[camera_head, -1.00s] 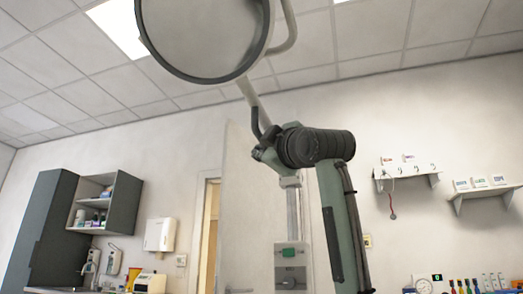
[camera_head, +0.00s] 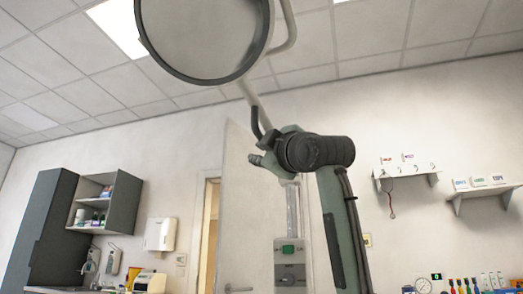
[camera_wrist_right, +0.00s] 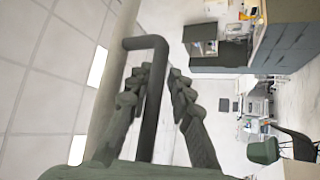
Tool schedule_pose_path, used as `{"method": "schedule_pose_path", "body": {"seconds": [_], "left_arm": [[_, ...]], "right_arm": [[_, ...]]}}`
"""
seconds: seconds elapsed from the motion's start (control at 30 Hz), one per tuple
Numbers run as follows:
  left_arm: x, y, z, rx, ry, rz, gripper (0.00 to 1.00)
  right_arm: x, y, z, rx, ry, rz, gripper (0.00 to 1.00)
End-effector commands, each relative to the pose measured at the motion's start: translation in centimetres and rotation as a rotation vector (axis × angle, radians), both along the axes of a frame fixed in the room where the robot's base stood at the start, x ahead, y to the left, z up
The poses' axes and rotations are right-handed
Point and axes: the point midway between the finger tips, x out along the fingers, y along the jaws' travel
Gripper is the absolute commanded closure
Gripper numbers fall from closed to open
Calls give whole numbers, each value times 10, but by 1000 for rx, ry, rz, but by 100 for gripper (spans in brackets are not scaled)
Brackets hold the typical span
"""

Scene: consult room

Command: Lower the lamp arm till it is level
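The lamp's round grey head (camera_head: 203,38) with a dark rim hangs at the top of the head view. Its pale arm (camera_head: 250,92) slopes up and left from behind my right gripper. My right gripper (camera_head: 262,150) is at the handle's lower part. In the wrist view its fingers (camera_wrist_right: 160,76) stand apart on either side of the handle, with a gap at the right finger. My left gripper is out of view.
A pale door (camera_head: 240,200) stands behind my right arm. Wall shelves (camera_head: 405,174) are at the right, and an open cabinet (camera_head: 108,205) is at the left. A chair (camera_wrist_right: 285,150) and desk area show far off in the wrist view.

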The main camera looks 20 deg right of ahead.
Motion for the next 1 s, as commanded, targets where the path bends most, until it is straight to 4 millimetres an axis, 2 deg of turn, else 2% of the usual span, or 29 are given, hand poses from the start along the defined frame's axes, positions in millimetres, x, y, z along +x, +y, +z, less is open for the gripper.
{"method": "schedule_pose_path", "body": {"seconds": [0.27, 0.37, 0.47, 0.8, 1.0], "left_arm": [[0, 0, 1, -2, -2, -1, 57], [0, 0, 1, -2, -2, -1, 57], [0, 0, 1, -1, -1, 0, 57], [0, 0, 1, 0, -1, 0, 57], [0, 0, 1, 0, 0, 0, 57]], "right_arm": [[-2, -1, 2, 2, -4, -1, 80], [-8, -3, 0, 2, -6, -3, 80], [-22, -5, -6, 1, -9, -3, 80], [-86, -12, -36, 0, -6, -2, 80], [-106, -15, -45, 1, -3, -1, 80]]}}
